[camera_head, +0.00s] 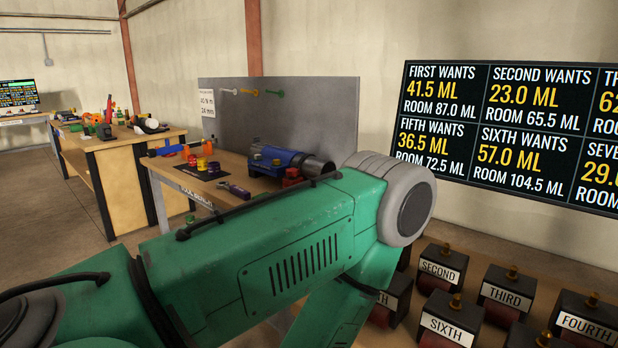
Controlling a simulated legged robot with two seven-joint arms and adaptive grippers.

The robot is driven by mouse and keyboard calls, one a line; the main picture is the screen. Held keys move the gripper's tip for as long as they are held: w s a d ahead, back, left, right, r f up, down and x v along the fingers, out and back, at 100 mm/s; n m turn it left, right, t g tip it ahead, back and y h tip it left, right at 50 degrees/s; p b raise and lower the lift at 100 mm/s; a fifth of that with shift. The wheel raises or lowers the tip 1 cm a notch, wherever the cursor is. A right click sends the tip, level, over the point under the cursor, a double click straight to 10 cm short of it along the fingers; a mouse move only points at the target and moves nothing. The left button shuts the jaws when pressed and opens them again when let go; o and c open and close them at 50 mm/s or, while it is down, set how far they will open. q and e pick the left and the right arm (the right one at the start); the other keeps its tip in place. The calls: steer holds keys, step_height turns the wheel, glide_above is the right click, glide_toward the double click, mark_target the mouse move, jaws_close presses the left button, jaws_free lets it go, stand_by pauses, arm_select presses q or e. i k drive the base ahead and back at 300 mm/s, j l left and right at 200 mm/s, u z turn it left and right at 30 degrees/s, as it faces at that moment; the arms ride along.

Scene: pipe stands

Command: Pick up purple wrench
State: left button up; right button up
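A small wrench (233,189), dark with a purplish tint, lies on the top of the tool bench (190,178), near its front edge. My green arm comes in from the left and crosses the middle of the view in front of the bench. Its elbow is at the centre right and the forearm drops out of the bottom of the picture. Neither gripper shows, so I cannot tell how they stand relative to the wrench.
Wrenches hang on the grey panel (300,115) behind. Labelled black boxes (443,265) fill the lower right. Another cluttered bench (125,140) stands left.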

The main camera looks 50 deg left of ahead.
mark_target(242, 194)
steer(key=j+z, duration=0.1)
steer(key=j, duration=0.35)
steer(key=k+j+z, duration=0.1)
steer(key=j, duration=0.3)
steer(key=j+z, duration=0.15)
steer(key=j, duration=0.25)
steer(key=k+j+z, duration=0.1)
steer(key=j, duration=0.3)
steer(key=k+j+z, duration=0.1)
steer(key=j, duration=0.3)
steer(key=k+j+z, duration=0.1)
steer(key=j, duration=0.3)
steer(key=k+j+z, duration=0.1)
steer(key=j, duration=0.3)
steer(key=k, duration=0.1)
